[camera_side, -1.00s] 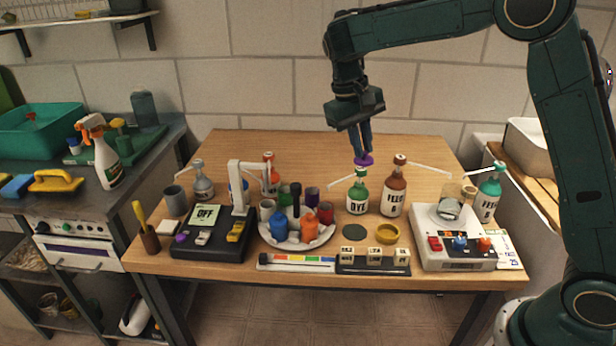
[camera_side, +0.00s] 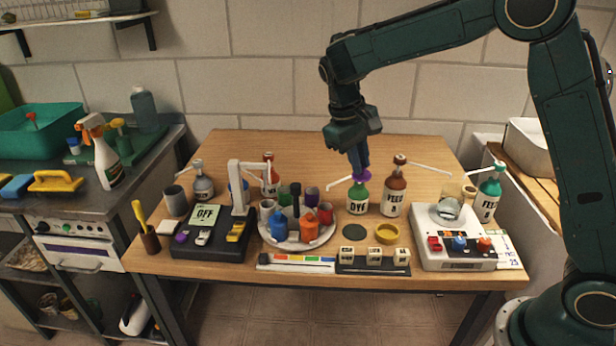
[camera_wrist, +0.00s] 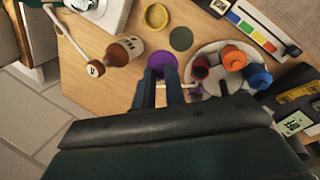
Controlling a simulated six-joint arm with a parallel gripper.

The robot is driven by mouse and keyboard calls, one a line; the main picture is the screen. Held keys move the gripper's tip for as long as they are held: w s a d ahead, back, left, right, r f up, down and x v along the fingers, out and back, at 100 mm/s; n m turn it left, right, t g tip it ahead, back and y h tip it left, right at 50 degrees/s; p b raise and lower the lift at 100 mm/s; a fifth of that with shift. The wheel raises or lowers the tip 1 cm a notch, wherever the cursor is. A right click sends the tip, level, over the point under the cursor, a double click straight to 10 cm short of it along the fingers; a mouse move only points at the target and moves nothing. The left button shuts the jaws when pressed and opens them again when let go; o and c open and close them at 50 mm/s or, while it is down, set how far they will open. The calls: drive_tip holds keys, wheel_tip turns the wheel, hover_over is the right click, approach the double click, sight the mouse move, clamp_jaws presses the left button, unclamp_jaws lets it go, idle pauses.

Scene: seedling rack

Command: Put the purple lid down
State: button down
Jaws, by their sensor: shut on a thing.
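The purple lid (camera_side: 367,177) is pinched between the fingertips of my gripper (camera_side: 361,168). In the side view it overlaps the top of the green DYE bottle (camera_side: 357,198); I cannot tell whether it is above, behind or touching it. In the wrist view the purple lid (camera_wrist: 162,64) shows as a round disc between the two fingers of my gripper (camera_wrist: 160,78). The table surface under the lid is mostly hidden.
The brown FEED B bottle (camera_side: 394,195) stands just right of the DYE bottle. A round white tray (camera_side: 297,247) with several small pots is to the left. A dark green disc (camera_side: 354,232) and a yellow ring (camera_side: 387,234) lie in front. The table's back is clear.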

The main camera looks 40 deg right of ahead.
wheel_tip(320, 180, down, 16)
drive_tip(key=shift+f, duration=0.1)
idle(0.8)
drive_tip(key=c, duration=1.5)
unclamp_jaws()
drive_tip(key=v, duration=1.2)
drive_tip(key=shift+s, duration=0.1)
